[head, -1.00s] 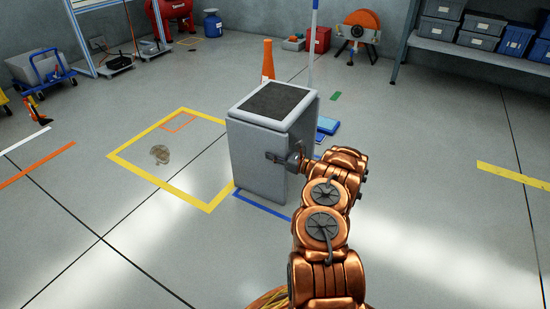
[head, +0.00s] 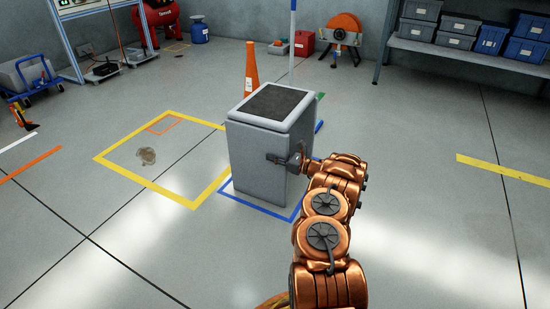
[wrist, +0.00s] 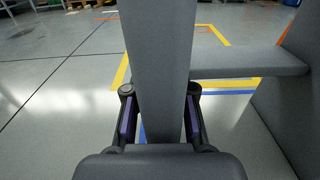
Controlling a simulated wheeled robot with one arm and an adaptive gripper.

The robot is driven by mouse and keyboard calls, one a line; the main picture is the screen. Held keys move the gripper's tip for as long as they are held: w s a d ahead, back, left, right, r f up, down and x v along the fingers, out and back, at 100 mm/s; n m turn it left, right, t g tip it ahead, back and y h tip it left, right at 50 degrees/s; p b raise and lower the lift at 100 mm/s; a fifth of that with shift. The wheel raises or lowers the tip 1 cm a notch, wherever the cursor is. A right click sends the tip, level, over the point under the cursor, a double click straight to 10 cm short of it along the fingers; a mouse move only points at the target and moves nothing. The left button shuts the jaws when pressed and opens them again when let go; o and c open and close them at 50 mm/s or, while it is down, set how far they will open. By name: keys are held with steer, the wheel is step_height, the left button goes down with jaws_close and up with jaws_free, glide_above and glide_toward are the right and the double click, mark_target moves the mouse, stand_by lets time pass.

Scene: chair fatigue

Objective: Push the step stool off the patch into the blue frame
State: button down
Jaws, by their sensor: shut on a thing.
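The step stool (head: 257,162) is a grey, box-like block with a dark top pad, upright on the floor. It stands over the blue frame (head: 257,206), whose lines show to its left, in front and at its right; the rear is hidden. My gripper (head: 288,160) is at the stool's right-facing side. In the wrist view my gripper (wrist: 160,95) is shut on a grey upright bar (wrist: 155,50), joined by a crosspiece to the grey body at right. The patch (head: 147,156) is a brown stain inside a yellow outline, left of the stool and clear of it.
The yellow outline (head: 125,170) lies close left of the blue frame. An orange cone (head: 251,70) and an upright pole stand behind the stool. A shelf with bins (head: 450,45) is at the back right. The floor at right and in front is open.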

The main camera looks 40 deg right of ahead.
steer(key=shift+d, duration=0.1)
steer(key=c, duration=0.9)
jaws_free()
steer(key=v, duration=1.2)
